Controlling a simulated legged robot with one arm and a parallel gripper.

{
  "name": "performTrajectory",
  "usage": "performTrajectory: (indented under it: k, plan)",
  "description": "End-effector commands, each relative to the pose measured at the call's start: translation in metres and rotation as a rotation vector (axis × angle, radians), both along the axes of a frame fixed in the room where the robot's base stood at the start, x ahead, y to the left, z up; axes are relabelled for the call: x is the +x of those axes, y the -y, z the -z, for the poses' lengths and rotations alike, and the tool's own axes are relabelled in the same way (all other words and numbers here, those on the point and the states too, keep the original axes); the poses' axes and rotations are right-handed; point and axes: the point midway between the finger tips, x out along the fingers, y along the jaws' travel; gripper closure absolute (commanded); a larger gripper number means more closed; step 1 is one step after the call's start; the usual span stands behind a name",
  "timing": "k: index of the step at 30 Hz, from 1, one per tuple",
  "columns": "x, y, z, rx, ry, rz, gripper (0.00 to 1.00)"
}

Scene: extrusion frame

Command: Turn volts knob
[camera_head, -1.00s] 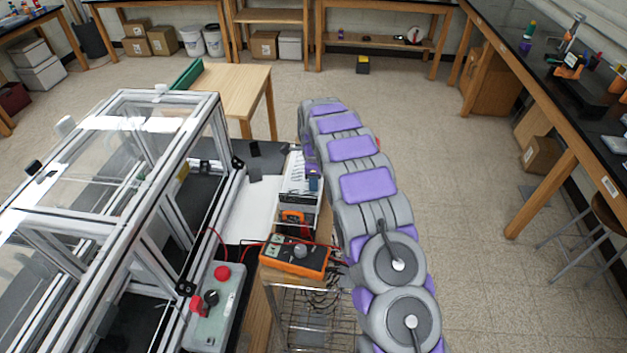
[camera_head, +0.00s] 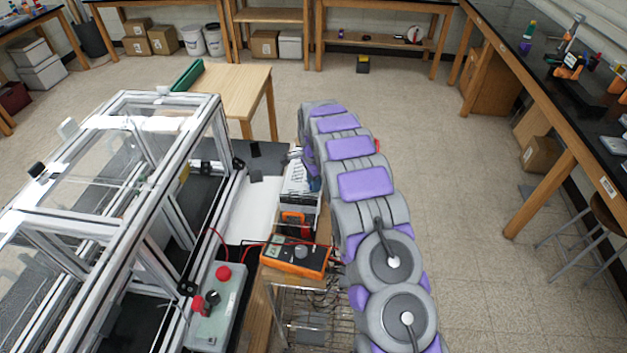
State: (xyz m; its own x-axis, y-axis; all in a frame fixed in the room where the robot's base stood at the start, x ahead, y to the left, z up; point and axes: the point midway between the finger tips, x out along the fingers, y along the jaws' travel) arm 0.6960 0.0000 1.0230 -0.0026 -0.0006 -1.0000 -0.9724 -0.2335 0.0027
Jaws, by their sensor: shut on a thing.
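An orange and black meter (camera_head: 281,267) with a display and a grey round dial (camera_head: 301,251) lies on the near end of the cart. Behind it stands a light boxy instrument (camera_head: 296,183) with a pale, marked panel. My arm reaches away along the cart's right side and bends down at its far end. My gripper (camera_head: 294,156) shows only in part, at the far end of that instrument. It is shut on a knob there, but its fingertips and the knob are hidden. I cannot read any label marking volts.
A metal-framed clear enclosure (camera_head: 215,108) fills the left. A grey control box (camera_head: 222,300) with red buttons stands beside it. Red leads run to the meter. A wire rack (camera_head: 310,320) is below. Floor on the right is open up to a black-topped bench (camera_head: 560,105).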

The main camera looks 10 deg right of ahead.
Motion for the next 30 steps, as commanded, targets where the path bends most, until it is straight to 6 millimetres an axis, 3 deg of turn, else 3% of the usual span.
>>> performTrajectory:
  k: [18, 30]
  plan:
    - [0.0039, -0.0005, -0.0034, -0.001, 0.011, -0.576, 1.0]
    - [0.0046, -0.0008, -0.0033, -0.002, 0.012, -0.838, 1.0]
